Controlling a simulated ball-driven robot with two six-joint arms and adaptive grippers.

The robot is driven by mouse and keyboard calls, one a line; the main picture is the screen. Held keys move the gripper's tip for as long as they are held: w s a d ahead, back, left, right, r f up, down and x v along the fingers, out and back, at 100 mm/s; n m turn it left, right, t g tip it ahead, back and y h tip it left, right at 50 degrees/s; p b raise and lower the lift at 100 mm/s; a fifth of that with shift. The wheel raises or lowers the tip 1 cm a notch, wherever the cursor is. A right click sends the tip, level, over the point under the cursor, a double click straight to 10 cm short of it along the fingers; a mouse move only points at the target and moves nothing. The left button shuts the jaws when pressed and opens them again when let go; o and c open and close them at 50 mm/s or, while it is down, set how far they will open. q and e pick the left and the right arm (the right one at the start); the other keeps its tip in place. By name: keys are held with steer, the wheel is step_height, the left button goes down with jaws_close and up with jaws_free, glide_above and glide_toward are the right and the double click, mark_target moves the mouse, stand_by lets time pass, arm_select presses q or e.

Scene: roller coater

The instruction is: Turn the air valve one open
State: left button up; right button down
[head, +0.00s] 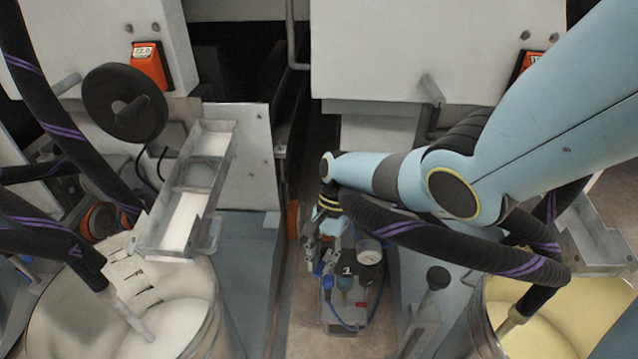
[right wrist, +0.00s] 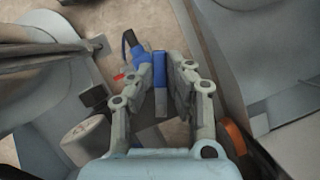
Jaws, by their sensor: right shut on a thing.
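The air valve assembly (head: 347,287) stands low between the two machines. It has a round gauge (head: 369,251), a dark part marked "1" and blue tubing. My right gripper (head: 318,256) reaches down to its left side. In the right wrist view, the blue valve handle (right wrist: 159,68) lies between the fingers of my right gripper (right wrist: 161,80), which is shut on it. A small red part (right wrist: 119,76) and a blue fitting (right wrist: 138,53) show just left of the fingers. The lower valve body is mostly hidden in the wrist view. My left gripper is not in view.
A tub of white coating (head: 165,330) stands at the left and a tub of yellow coating (head: 565,320) at the right. A black handwheel (head: 125,103) and a metal trough (head: 150,240) are at the left. The gap between the machines is narrow.

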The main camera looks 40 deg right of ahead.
steer(key=shift+s, duration=0.15)
stand_by(0.3)
steer(key=c, duration=1.3)
jaws_free()
steer(key=shift+r, duration=0.1)
steer(key=shift+w+d+r, duration=0.15)
steer(key=shift+w+r, duration=0.05)
steer(key=shift+r, duration=0.05)
steer(key=v, duration=1.1)
steer(key=shift+d, duration=0.1)
